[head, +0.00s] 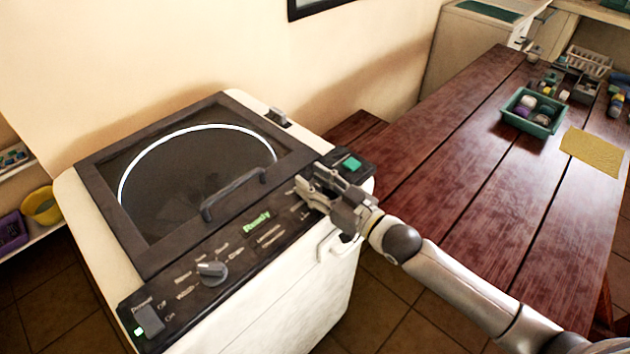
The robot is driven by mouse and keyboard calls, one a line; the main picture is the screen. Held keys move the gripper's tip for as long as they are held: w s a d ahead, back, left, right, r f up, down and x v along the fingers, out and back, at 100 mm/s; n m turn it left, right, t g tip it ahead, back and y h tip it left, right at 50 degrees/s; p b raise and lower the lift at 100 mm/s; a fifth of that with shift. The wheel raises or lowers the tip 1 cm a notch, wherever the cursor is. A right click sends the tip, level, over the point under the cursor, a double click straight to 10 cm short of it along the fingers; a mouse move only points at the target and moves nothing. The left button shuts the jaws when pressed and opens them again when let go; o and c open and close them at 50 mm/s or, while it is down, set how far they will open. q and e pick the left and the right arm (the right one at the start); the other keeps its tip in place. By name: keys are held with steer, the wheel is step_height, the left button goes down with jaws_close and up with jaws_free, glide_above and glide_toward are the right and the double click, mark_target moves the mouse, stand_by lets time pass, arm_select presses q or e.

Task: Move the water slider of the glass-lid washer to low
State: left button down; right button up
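The glass-lid washer (303,302) stands at the left, its round glass lid (195,178) closed in a dark frame with a bar handle (235,193). Its dark front panel carries a switch (149,321) with a green light, a grey knob (211,271), a green display reading "Ready" (257,222) and a green button (351,163) at the right end. My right gripper (311,184) is over the panel between display and green button. Small markings show beside its fingers; the water slider cannot be made out and may be hidden by it. I cannot tell the finger gap. My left gripper is out of view.
A wooden table (470,185) fills the right side, with a green crate (532,112) of round items and a yellow cloth (593,151) on it. A wooden bench (355,130) is behind the washer. A shelf with a yellow bowl (43,206) is at far left.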

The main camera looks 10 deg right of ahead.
mark_target(294, 209)
steer(key=shift+c, duration=0.5)
jaws_close()
steer(key=s+a, duration=0.1)
steer(key=s+a+p, duration=0.1)
steer(key=a, duration=0.1)
steer(key=s+a+p, duration=0.1)
steer(key=a, duration=0.1)
steer(key=shift+s+r, duration=0.1)
steer(key=shift+s, duration=0.05)
steer(key=shift+s+a, duration=0.15)
steer(key=shift+a, duration=0.05)
